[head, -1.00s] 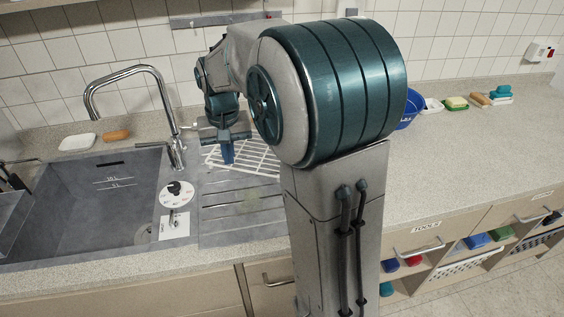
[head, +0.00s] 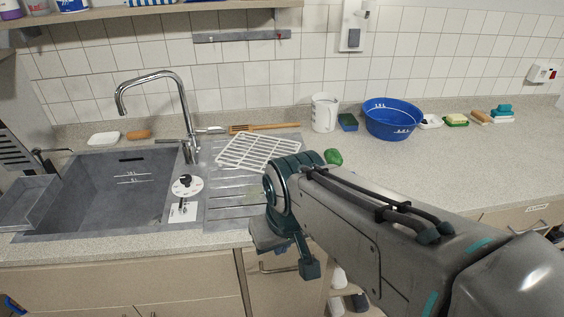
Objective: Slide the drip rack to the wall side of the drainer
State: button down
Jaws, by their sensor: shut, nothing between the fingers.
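The drip rack (head: 258,153) is a white wire grid. In the head view it lies at the back, wall-side part of the grey ribbed drainer (head: 230,200), turned a little askew to it. The front part of the drainer is bare. My gripper (head: 309,268) is shut and empty, in front of the counter edge and to the right of the drainer, apart from the rack. My arm hides the drainer's right front part and the counter there.
The sink (head: 95,190) with its tall tap (head: 185,110) is left of the drainer. A wooden-handled utensil (head: 265,127) lies behind the rack. A white jug (head: 325,112), a blue basin (head: 392,119) and a green object (head: 333,157) stand to the right.

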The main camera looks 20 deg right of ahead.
aim_at(297, 147)
jog(key=k, duration=0.9)
jog(key=z, duration=0.9)
jog(key=i, duration=1.4)
jog(key=u, duration=0.4)
